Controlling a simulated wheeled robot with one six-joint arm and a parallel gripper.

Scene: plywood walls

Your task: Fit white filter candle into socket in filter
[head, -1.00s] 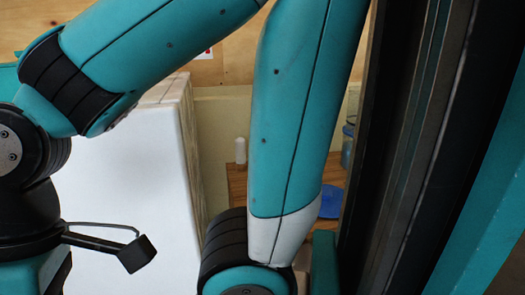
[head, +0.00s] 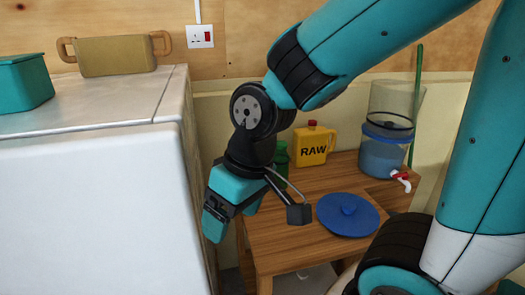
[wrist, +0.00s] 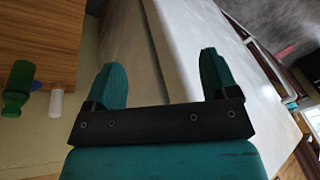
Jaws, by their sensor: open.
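The white filter candle (wrist: 56,103) shows in the wrist view at the left, next to a green bottle and the wooden table's edge. In the head view it is hidden behind my arm. The filter (head: 384,155) stands at the back right of the table, with a clear upper part, a blue lower part and a red-and-white tap. Its socket cannot be made out. My gripper (head: 230,220) is open and empty, pointing down between the white cabinet and the table. In the wrist view its two teal fingers (wrist: 161,65) stand apart with nothing between them.
The wooden table (head: 275,235) carries a round blue lid (head: 348,213), a yellow RAW jug (head: 314,145) and the green bottle (head: 279,158). A white cabinet (head: 95,205) stands close on the left, bearing a handled box (head: 116,56) and a teal box (head: 25,82).

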